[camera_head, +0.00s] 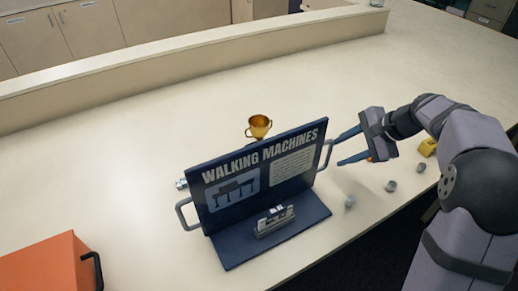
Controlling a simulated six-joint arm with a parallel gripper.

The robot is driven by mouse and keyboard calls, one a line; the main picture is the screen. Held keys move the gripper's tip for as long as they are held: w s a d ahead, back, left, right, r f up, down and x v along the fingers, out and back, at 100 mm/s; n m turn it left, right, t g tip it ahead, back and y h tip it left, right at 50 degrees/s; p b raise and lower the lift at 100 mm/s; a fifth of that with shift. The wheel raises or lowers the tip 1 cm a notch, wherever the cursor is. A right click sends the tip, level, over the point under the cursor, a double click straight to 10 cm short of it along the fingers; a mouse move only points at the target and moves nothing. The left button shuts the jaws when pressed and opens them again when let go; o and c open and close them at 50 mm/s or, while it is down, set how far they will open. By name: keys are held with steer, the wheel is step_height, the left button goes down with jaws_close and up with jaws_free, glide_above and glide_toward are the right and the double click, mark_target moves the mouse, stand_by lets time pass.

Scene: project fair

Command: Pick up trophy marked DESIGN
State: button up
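A gold two-handled trophy cup (259,126) stands on the table behind the dark blue board (290,152). The board's top edge hides its lower part, and no DESIGN marking shows on it. My gripper (338,153) is open, its two blue fingers spread and pointing left. It is to the right of the trophy, just beside the board's right grey handle (326,155). I cannot tell whether a finger touches that handle.
The "WALKING MACHINES" board has a second handle (186,214) and a base (285,243) bearing a small model (273,221). Small grey pieces (391,186) and a yellow piece (428,147) lie near the front edge. An orange case (48,266) is lower left. The table behind is clear.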

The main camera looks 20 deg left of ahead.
steer(key=w+a+r+m+y+b, duration=0.2)
steer(key=w+a+m+y, duration=0.25)
steer(key=w+a, duration=0.3)
steer(key=g+y+p, duration=0.3)
steer(key=g, duration=0.3)
glide_toward(259, 139)
steer(key=w+d+f, duration=0.1)
steer(key=w, duration=0.1)
steer(key=shift+t+h, duration=0.3)
steer(key=shift+h, duration=0.05)
steer(key=shift+p+x, duration=1.4)
steer(key=shift+x, duration=4.5)
steer(key=shift+c, duration=0.4)
jaws_close()
